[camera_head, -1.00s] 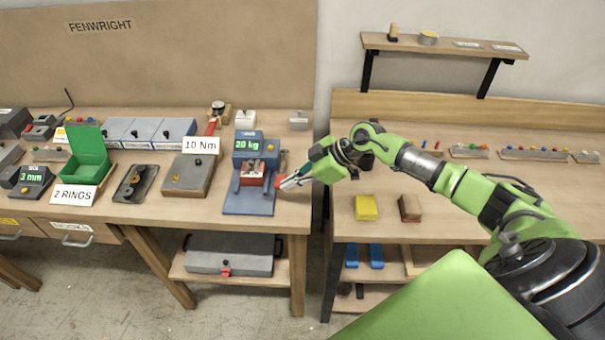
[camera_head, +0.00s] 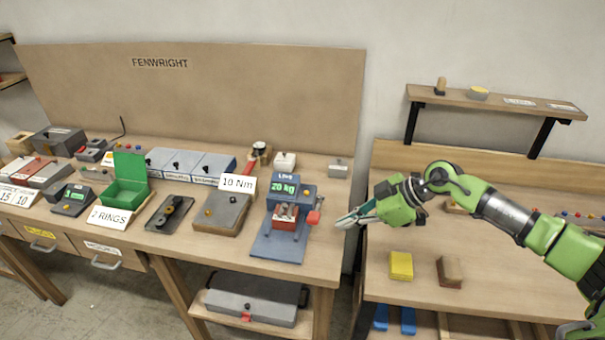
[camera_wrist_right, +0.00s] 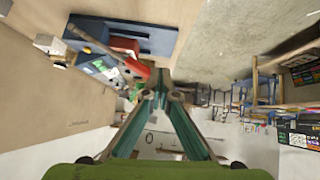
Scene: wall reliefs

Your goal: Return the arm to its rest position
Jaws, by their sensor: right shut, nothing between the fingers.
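My right arm (camera_head: 505,214) is green and black and comes in from the right in the head view. Its gripper (camera_head: 342,224) is shut and empty. It hangs in the air at the gap between the two benches, just right of the blue press (camera_head: 278,248) with the "20 kg" display. The red lever end (camera_head: 314,217) of the press is close to the fingertips but apart from them. My left arm is not in view.
The left bench holds a green box (camera_head: 127,190), a "10 Nm" unit (camera_head: 222,213) and several small devices. The right bench has a yellow block (camera_head: 401,265) and a brown block (camera_head: 450,271), with bare wood around them. A shelf (camera_head: 490,101) hangs above it.

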